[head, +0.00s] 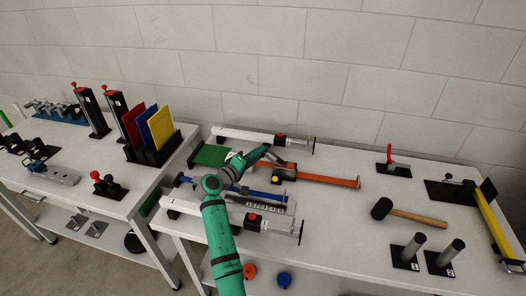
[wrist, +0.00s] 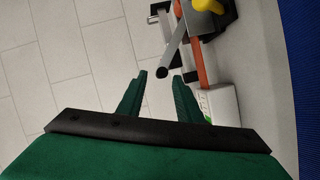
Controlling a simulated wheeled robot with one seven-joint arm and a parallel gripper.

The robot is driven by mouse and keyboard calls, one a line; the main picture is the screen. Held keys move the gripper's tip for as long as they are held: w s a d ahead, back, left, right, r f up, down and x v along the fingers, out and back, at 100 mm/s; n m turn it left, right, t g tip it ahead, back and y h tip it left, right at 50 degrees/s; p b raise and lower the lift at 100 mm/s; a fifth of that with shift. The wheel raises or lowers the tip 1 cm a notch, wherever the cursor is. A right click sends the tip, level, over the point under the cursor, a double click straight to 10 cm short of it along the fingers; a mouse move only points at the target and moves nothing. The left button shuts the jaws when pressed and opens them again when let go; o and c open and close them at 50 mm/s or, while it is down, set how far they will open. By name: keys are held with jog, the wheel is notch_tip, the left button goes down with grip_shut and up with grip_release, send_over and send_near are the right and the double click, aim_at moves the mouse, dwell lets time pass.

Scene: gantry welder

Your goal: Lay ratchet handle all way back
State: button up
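The ratchet handle (wrist: 174,54) is a grey bar with a dark round end, seen in the wrist view sticking out from the ratchet (wrist: 208,20). In the head view the ratchet (head: 285,173) sits on an orange strap (head: 330,180) on the right-hand table, with its handle (head: 275,158) slanting up toward my gripper (head: 262,151). In the wrist view my gripper (wrist: 160,77) is open, its two green fingers apart. The handle's dark end shows just beyond and between the fingertips; I cannot tell if they touch. Nothing is held.
White rails with red buttons lie behind (head: 255,138) and in front (head: 265,222) of the ratchet. A blue strap (head: 258,193) runs nearby.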

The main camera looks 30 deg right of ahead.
jog(key=shift+v, duration=2.25)
jog(key=shift+c, duration=0.3)
